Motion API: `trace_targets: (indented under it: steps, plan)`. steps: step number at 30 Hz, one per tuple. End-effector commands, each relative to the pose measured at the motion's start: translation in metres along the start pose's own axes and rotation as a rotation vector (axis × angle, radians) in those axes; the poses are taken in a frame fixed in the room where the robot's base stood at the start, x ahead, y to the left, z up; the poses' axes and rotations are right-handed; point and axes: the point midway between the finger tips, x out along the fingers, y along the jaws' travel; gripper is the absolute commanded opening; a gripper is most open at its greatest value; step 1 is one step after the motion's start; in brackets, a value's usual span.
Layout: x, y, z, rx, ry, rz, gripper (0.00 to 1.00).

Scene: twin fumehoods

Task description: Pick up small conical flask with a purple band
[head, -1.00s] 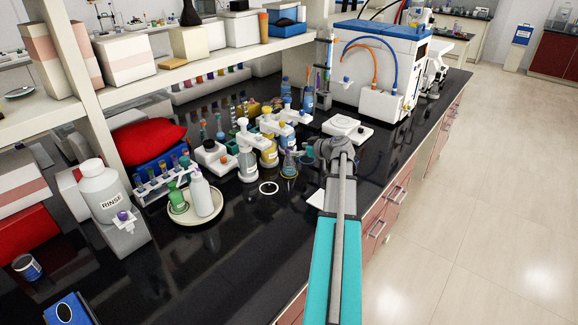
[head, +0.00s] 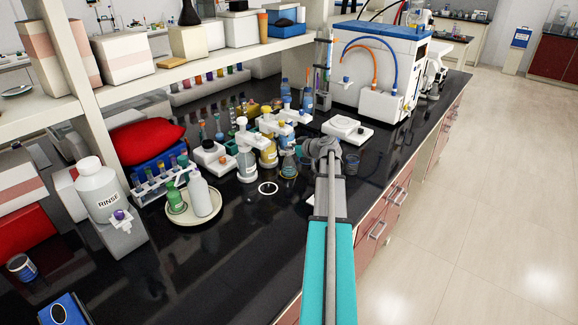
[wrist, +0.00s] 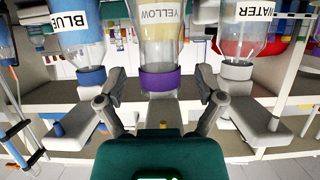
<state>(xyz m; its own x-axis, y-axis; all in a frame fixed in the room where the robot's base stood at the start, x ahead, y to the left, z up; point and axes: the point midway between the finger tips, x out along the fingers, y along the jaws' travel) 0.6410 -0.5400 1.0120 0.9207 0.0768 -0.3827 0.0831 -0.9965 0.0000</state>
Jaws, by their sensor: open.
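The small conical flask (head: 289,167) stands on the black bench among the dispenser bottles in the head view. The wrist view looks upside down. There, clear glass with a purple band (wrist: 160,79) around its neck is in the middle, and the word YELLOW shows faintly through it. My gripper (wrist: 161,88) is open, with one finger on each side near the purple band and gaps visible. In the head view my gripper (head: 309,152) is just right of the flask. Its fingertips are hard to make out there.
Bottles labelled BLUE (wrist: 80,38) and WATER (wrist: 247,35) flank the flask closely, with white dispenser heads. A tray (head: 187,220) with bottles stands to the left. A white scale-like device (head: 347,129) sits behind my gripper. The front bench is mostly clear.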

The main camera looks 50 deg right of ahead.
Motion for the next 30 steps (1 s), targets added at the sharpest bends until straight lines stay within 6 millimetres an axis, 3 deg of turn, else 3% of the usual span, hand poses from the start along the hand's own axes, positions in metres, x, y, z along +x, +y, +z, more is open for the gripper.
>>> trace_targets:
  steps: [4,15,18,30]
  plan:
    - [0.0001,-0.0003,0.0000,0.000,0.000,-0.001,0.83]
    - [0.0005,-0.0006,-0.0001,0.000,0.000,-0.001,0.14]
    - [0.0006,-0.0007,-0.0002,-0.001,0.000,-0.001,0.00]
    - [0.0004,-0.0010,-0.0015,-0.001,0.000,-0.002,0.00]
